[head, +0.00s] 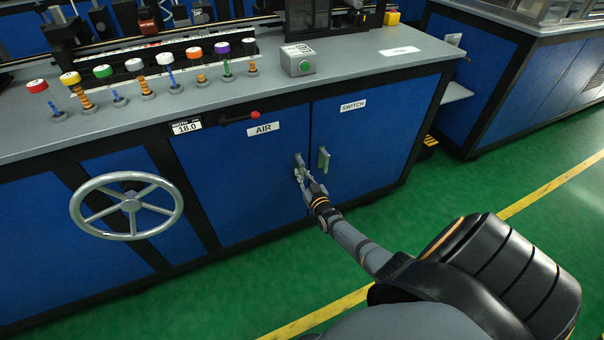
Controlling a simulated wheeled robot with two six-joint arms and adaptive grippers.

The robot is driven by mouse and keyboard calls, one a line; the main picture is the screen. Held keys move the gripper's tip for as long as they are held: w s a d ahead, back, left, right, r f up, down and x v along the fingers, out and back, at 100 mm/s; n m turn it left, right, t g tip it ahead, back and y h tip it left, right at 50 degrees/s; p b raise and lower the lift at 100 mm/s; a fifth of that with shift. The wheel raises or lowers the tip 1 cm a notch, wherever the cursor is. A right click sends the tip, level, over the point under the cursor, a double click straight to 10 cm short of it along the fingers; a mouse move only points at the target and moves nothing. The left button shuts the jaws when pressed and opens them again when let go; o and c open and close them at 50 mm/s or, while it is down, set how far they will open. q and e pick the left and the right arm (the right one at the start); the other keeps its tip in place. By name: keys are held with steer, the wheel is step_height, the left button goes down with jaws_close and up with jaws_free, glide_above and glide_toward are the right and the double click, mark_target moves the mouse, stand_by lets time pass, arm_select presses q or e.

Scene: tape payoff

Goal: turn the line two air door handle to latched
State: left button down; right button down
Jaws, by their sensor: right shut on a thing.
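The blue air door (236,185) has an AIR label (263,129) near its top. Its handle (298,160) is a small metal piece at the door's right edge. My right gripper (301,175) is at this handle and shut on it, covering its lower part. The handle looks roughly upright, but its exact angle is hard to tell at this size. My left gripper is not in view.
The switch door (365,140) is to the right, with its own upright handle (323,159) close beside my right gripper. A large handwheel (127,205) sticks out at the left. A red-tipped lever (240,118) is above the air door. Green floor is clear in front.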

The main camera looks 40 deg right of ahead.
steer(key=c, duration=1.3)
jaws_free()
steer(key=v, duration=1.2)
steer(key=shift+d, duration=0.1)
